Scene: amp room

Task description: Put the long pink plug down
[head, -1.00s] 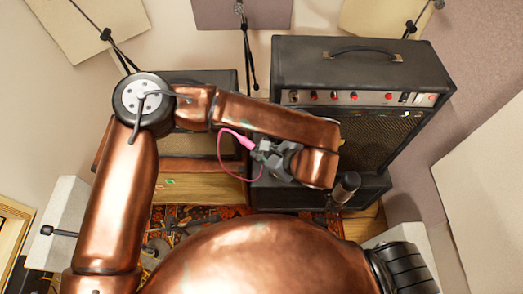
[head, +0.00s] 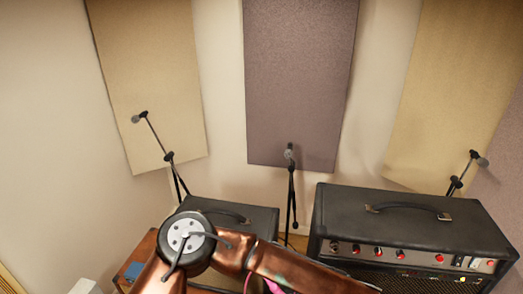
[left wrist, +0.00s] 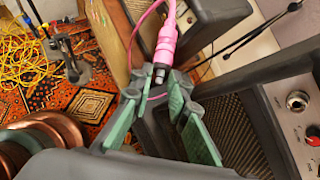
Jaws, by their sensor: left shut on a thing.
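The long pink plug (left wrist: 166,42) is in the left wrist view, with its metal tip towards me and a pink cable trailing from it. My left gripper (left wrist: 162,80) is shut on it, with the plug between the green-padded fingers. In the head view only a bit of pink (head: 273,287) shows at the bottom edge, beside my left arm; the gripper itself is out of that frame. My right gripper is in neither view.
A large black amp (head: 405,225) with red knobs stands at the right, and a smaller amp (head: 232,211) stands left of it. Microphone stands (head: 291,190) rise behind them. A patterned rug (left wrist: 85,100) with yellow cable (left wrist: 30,60) covers the floor.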

